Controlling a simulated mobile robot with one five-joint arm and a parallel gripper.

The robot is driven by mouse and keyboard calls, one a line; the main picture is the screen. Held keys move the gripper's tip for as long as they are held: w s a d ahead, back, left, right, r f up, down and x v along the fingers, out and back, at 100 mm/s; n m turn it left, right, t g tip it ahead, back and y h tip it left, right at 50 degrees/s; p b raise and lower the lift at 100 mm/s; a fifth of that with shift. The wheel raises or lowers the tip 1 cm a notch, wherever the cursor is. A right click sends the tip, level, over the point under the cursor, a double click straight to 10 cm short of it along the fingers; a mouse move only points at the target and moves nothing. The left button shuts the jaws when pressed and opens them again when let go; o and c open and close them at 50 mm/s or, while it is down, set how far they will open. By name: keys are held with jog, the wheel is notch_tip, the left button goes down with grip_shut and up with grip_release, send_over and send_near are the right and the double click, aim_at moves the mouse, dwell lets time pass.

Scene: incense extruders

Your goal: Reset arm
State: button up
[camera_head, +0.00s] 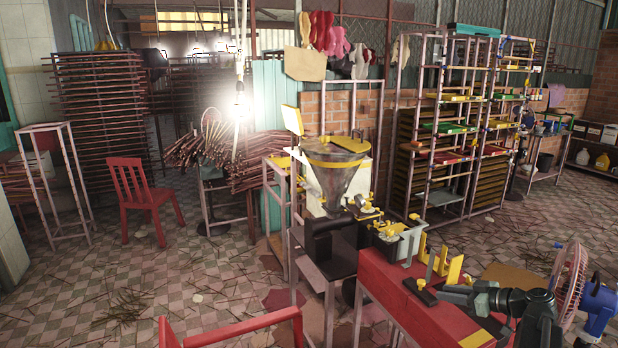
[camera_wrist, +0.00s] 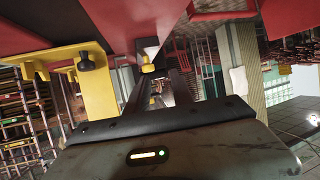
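My gripper (camera_head: 428,291) reaches left over the red bench (camera_head: 385,294), at the lower right of the head view. I see nothing held in the gap. Yellow brackets (camera_head: 454,270) stand close beside the gripper in the head view. A yellow plate (camera_wrist: 95,85) with a black knob is near the fingers in the wrist view. Whether the gripper touches the bench or brackets is unclear.
An extruder with a metal hopper (camera_head: 337,178) stands left of the bench. A fan (camera_head: 570,278) is close to the arm at right. A red chair (camera_head: 143,195) and tall racks (camera_head: 462,130) stand farther back. The tiled floor (camera_head: 160,280) at left is mostly clear, with scattered sticks.

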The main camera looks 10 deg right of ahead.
jog(key=w+a+n+g+y+p, duration=0.2)
jog(key=w+a+n+g+p, duration=0.15)
jog(key=a, duration=1.85)
jog(key=s+a+f+m+g+h+p, duration=0.1)
jog(key=s+a+f+g+h, duration=0.2)
jog(key=a, duration=0.7)
jog(key=s+a+f+g+h+p, duration=0.25)
jog(key=s+a+g, duration=0.2)
jog(key=a, duration=0.55)
jog(key=s+d+f+m+h, duration=0.2)
jog(key=s+d+m+h, duration=0.1)
jog(key=d+m, duration=0.4)
jog(key=shift+s+d+m+h+b, duration=0.4)
jog(key=shift+s+m, duration=0.25)
jog(key=shift+m, duration=0.4)
jog(key=shift+a+f, duration=0.1)
